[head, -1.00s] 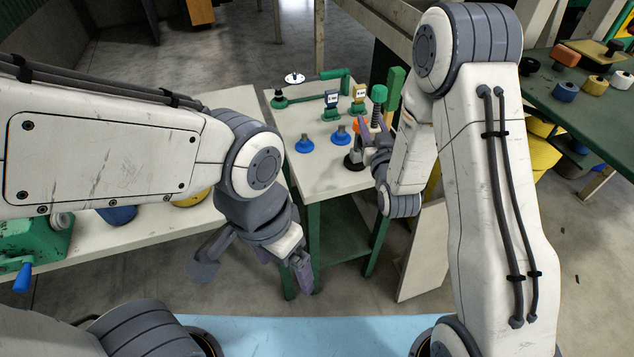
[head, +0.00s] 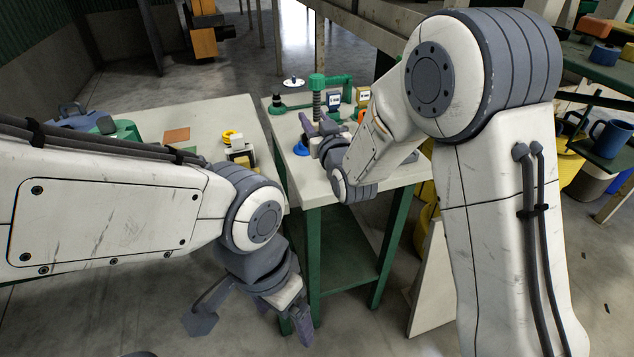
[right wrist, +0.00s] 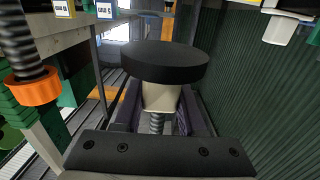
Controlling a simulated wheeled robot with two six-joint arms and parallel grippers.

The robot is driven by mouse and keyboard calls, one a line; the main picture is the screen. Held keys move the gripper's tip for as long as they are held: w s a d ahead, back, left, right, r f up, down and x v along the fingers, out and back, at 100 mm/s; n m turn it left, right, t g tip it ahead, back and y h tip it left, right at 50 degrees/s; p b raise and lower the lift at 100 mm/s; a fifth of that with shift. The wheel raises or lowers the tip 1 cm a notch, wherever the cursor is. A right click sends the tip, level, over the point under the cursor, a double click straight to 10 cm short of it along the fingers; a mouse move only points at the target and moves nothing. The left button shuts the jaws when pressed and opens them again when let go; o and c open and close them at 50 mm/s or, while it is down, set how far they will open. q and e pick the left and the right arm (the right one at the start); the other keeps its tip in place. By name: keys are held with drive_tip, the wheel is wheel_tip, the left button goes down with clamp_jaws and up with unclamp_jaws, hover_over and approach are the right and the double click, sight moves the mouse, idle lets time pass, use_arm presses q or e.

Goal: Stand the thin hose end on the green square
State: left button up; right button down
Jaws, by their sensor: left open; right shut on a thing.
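My right gripper (head: 322,130) is shut on an upright hose end over the small white-topped table (head: 335,192). My left gripper (head: 252,318) is open and empty, low in front of the table.
A blue piece (head: 301,150) is beside the right gripper. A blue sign (head: 333,99) and yellow sign (head: 363,96) stand behind. Another ribbed hose with an orange ring (right wrist: 34,88) is close by at left in the right wrist view. A longer table (head: 190,118) adjoins on the left.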

wheel_tip(320, 180, down, 10)
drive_tip(key=shift+r+b, duration=0.25)
drive_tip(key=shift+b, duration=0.05)
idle(0.4)
drive_tip(key=shift+f+b, duration=0.3)
drive_tip(key=shift+c, duration=2.4)
unclamp_jaws()
drive_tip(key=shift+r, duration=0.1)
